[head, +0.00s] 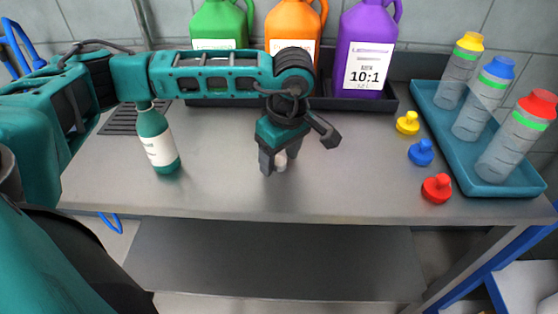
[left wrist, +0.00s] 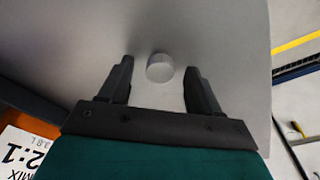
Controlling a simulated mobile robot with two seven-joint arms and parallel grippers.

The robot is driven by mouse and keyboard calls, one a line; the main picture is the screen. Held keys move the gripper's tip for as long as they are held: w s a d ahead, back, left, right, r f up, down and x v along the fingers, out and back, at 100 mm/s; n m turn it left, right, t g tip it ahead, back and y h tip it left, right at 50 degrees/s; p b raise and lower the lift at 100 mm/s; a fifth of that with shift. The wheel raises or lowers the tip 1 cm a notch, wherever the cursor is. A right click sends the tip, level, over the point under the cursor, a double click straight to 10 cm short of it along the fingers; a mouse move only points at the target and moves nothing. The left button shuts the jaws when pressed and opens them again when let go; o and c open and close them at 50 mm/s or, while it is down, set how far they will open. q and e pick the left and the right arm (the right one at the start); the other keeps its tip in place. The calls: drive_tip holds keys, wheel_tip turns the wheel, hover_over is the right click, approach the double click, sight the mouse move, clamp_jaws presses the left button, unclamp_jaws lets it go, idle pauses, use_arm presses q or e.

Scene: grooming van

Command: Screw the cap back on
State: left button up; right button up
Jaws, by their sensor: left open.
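A small pale round cap (head: 281,160) stands on the grey table below my left gripper, partly hidden by a finger in the head view. In the left wrist view the cap (left wrist: 160,67) lies between and just beyond the fingertips, apart from both. My left gripper (head: 280,165) is open and points down over it; it also shows in the left wrist view (left wrist: 160,78). A teal bottle (head: 157,140) with a white label stands upright to the left, its top hidden behind my left arm. My right gripper is not in view.
Green (head: 216,22), orange (head: 292,22) and purple (head: 365,50) jugs stand in a dark tray at the back. A blue tray (head: 511,188) with capped clear bottles is at right. Yellow, blue and red stoppers (head: 437,188) stand beside it. The front middle is clear.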

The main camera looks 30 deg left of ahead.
sight(280, 161)
use_arm(q)
drive_tip(key=shift+c, duration=0.4)
drive_tip(key=c, duration=1)
drive_tip(key=shift+r+p, duration=0.85)
drive_tip(key=shift+r, duration=9.2)
drive_tip(key=shift+f, duration=0.1)
